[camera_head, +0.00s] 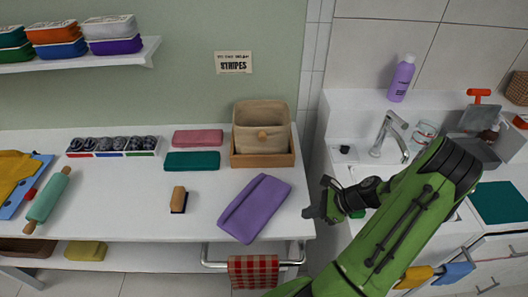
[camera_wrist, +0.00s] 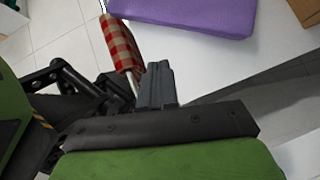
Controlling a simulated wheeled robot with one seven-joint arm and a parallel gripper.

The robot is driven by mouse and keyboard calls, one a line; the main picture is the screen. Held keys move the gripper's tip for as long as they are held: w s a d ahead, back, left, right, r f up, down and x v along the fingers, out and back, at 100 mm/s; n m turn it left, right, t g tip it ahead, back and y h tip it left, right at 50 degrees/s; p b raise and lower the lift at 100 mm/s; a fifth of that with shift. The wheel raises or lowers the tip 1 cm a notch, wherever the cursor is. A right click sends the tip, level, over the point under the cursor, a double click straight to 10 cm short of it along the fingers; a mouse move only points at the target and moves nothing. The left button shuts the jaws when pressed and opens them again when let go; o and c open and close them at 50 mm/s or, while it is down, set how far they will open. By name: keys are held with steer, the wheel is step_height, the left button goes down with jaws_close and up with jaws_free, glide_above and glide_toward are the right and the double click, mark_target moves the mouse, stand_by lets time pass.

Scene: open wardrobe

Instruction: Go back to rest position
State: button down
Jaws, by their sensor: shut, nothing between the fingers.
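My gripper (camera_head: 318,206) is at the end of my green arm, beside the right edge of the white table, in the head view. It is shut and empty; its dark fingers (camera_wrist: 159,83) stand together in the wrist view. A folded purple cloth (camera_head: 254,208) lies on the table just left of it. The purple cloth also shows at the top of the wrist view (camera_wrist: 190,14). A red checked towel (camera_head: 252,270) hangs on a rail below the table edge, and shows left of the fingers in the wrist view (camera_wrist: 121,42).
A beige bin (camera_head: 262,126) in a wooden tray stands at the table's back right. A brush (camera_head: 178,199), folded cloths and a teal rolling pin (camera_head: 47,200) lie on the table. Right of my gripper is a sink counter with a faucet (camera_head: 389,132) and a purple bottle (camera_head: 401,78).

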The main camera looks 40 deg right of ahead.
steer(key=w+a+r+n+g+h, duration=0.3)
steer(key=a+r+n+g+h, duration=0.2)
steer(key=a+r+n, duration=1.05)
steer(key=s+a+r+n+t+h, duration=0.1)
steer(key=s+a+r+n+t, duration=0.3)
steer(key=s+a+r+n, duration=0.4)
step_height(320, 180, up, 4)
steer(key=s+n, duration=0.2)
steer(key=n, duration=0.2)
steer(key=shift+a+f, duration=0.15)
steer(key=shift+a, duration=0.15)
